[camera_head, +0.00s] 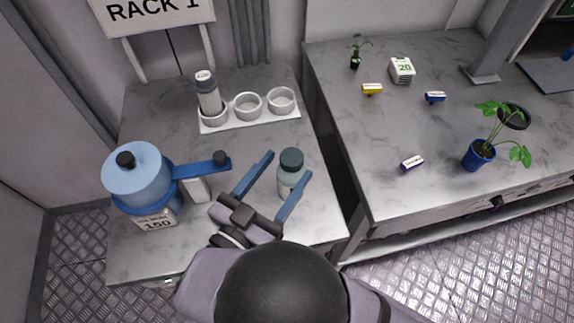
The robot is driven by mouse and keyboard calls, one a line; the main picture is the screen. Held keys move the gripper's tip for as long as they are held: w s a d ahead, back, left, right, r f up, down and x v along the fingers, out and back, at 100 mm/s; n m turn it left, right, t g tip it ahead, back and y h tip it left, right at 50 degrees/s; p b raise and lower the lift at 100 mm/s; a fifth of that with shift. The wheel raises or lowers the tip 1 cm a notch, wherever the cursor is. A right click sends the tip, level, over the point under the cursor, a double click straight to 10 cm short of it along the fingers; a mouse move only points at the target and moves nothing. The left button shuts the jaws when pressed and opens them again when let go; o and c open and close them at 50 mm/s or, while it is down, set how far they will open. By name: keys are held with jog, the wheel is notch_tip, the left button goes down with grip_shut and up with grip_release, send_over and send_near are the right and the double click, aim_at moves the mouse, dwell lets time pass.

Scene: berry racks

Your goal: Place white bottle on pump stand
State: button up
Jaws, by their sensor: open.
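A pale bottle (288,184) with a dark teal cap stands upright on the left counter. My gripper (288,166) is open, with one blue finger on each side of this bottle; I cannot tell whether either finger touches it. A blue pump-like device (138,178) with a black knob and a "150" label stands at the left. Its blue arm (197,169) reaches right over a white block (196,190), possibly the stand.
The holder's middle and right rings are empty. A "RACK 1" sign (150,12) stands behind. A gap separates the right counter (345,120), which holds a potted plant (478,154), a "20" box (402,70) and several small labelled items.

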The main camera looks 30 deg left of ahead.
dwell(0.4)
jog(key=shift+w+d+r+n+y, duration=0.1)
jog(key=shift+d+r+n+y, duration=0.2)
jog(key=shift+n+y, duration=0.35)
jog(key=w+a+p, duration=0.1)
jog(key=w, duration=0.6)
jog(key=shift+w+f, duration=0.2)
jog(key=shift+f, duration=0.1)
grip_shut()
